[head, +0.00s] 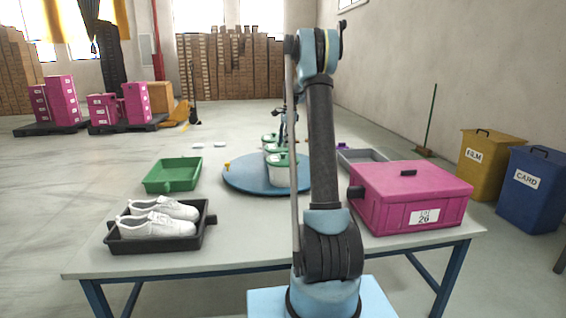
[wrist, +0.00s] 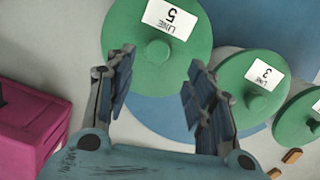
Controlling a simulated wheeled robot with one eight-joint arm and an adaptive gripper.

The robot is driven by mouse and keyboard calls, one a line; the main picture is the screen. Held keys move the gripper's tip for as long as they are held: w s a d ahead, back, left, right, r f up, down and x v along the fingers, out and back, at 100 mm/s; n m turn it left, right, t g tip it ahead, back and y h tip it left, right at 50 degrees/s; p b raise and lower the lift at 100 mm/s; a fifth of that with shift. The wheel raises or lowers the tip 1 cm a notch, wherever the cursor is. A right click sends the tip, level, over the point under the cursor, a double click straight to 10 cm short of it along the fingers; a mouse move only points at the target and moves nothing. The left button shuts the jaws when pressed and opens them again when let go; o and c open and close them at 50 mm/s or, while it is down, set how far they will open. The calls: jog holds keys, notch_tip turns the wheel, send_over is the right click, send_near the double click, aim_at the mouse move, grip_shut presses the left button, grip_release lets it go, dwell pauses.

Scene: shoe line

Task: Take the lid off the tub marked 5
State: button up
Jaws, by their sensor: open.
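The tub marked 5 shows in the wrist view as a round green lid (wrist: 185,52) with a white "LINE 5" label and a small knob (wrist: 157,50). My gripper (wrist: 161,60) is open and empty, its two fingers on either side of the knob in the picture. I cannot tell how high above the lid they are. In the head view, white tubs with green lids (head: 278,160) stand on a blue turntable (head: 244,178), partly behind my arm. Their numbers are not readable there.
A lid marked 3 (wrist: 254,85) and another green lid (wrist: 303,122) lie close to the right in the wrist view. On the table are a pink box (head: 408,205), a grey tray (head: 363,155), a green tray (head: 172,176) and a black tray (head: 160,245) with white shoes.

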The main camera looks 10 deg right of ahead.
aim_at(283, 156)
jog(key=shift+s+a+f, duration=0.15)
jog(key=shift+a+f, duration=0.05)
jog(key=shift+f, duration=0.8)
jog(key=shift+s+a+f, duration=0.1)
jog(key=shift+a+f, duration=0.1)
jog(key=shift+f, duration=0.75)
jog(key=shift+s+a+f, duration=0.15)
jog(key=shift+a+f, duration=0.05)
jog(key=shift+f, duration=0.8)
jog(key=shift+c, duration=0.5)
jog(key=c, duration=1.1)
